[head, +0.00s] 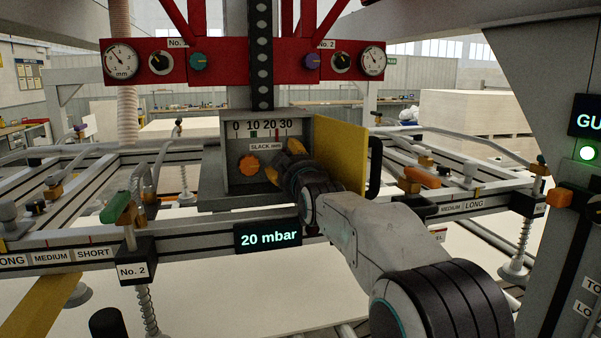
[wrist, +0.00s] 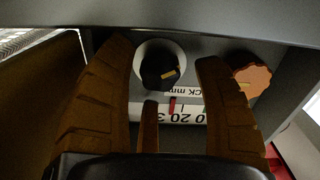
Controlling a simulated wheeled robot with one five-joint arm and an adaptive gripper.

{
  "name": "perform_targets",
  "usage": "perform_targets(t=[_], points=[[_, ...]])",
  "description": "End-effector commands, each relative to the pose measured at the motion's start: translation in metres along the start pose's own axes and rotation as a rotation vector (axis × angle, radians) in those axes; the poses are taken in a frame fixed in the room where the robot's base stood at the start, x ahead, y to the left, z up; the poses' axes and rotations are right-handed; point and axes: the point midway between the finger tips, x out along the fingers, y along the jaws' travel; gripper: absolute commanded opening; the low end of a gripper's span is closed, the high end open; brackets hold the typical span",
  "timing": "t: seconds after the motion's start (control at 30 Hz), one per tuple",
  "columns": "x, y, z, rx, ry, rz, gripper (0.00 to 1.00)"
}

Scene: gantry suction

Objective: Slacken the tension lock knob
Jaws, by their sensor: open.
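Two knobs are inside the open grey box (head: 212,170) with the slack scale. One is an orange scalloped knob (head: 249,165), which is also in the wrist view (wrist: 252,76). The other is a black knob (wrist: 158,70) with a yellow mark on a white round plate. No label shows which one is the tension lock knob. My gripper (head: 281,160) reaches into the box, right of the orange knob. In the wrist view its fingers are open on either side of the black knob, apart from it. In the head view my gripper hides the black knob.
A yellow door (head: 354,155) with a black handle (head: 375,167) stands open close to the right of my gripper. The slack scale (head: 265,128) has a red mark between 20 and 30. A display (head: 268,237) below reads 20 mbar. Frame rails (head: 70,240) surround the box.

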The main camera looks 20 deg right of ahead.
Motion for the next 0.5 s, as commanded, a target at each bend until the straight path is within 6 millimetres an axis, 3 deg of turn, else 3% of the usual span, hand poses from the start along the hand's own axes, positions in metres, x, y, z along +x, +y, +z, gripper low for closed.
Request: perform_targets(t=[0.27, 0.5], points=[[0.0, 0.002, -0.004, 0.248, -0.002, 0.001, 0.63], [-0.04, 0.0, 0.001, 0.245, 0.004, 0.002, 0.63]])
